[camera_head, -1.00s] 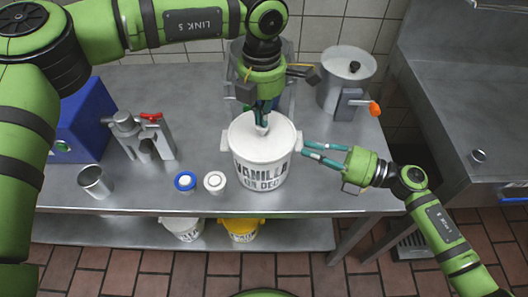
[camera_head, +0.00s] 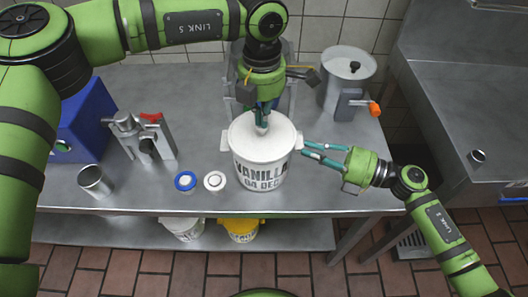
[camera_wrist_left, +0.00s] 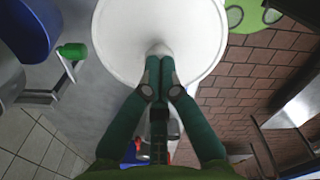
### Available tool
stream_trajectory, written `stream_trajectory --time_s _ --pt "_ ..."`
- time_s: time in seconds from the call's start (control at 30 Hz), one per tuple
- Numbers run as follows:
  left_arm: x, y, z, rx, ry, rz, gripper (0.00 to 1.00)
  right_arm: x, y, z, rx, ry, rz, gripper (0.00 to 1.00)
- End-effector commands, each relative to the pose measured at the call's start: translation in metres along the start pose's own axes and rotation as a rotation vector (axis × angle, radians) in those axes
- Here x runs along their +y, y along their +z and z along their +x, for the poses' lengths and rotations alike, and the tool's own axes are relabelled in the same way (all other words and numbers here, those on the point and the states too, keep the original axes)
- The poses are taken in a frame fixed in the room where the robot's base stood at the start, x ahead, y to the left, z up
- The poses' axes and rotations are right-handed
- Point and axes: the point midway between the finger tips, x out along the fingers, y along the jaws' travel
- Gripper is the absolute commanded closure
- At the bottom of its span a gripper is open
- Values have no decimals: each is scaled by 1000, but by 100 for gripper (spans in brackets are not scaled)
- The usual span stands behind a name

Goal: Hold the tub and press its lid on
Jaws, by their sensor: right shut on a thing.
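The white tub (camera_head: 262,172) with dark "VANILLA" print stands upright near the front edge of the steel table. Its white lid (camera_head: 247,133) lies on top; I cannot tell if it is fully seated. My left gripper (camera_head: 262,128) points down from above, fingers together, with its tips at the middle of the lid. In the left wrist view the closed fingers (camera_wrist_left: 160,62) meet the lid (camera_wrist_left: 125,45) at a small pale bump. My right gripper (camera_head: 306,150) reaches in from the right and is shut on the tub's right-side lug, which the fingers partly hide.
More tubs (camera_head: 240,229) sit on the shelf below.

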Motion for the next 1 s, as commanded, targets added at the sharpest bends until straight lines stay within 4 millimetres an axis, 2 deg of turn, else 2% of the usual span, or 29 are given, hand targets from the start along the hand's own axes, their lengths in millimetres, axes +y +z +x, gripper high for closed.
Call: stream_trajectory --time_s 0.03,0.53,1.0 --pt "-1 -1 3 3 -2 0 100 -9 -4 0 6 -16 5 100" --pt "-1 -1 3 5 -4 0 100 -9 -4 0 8 -16 4 100" --pt "0 0 -26 2 -1 0 100 -9 -4 0 7 -17 5 100"
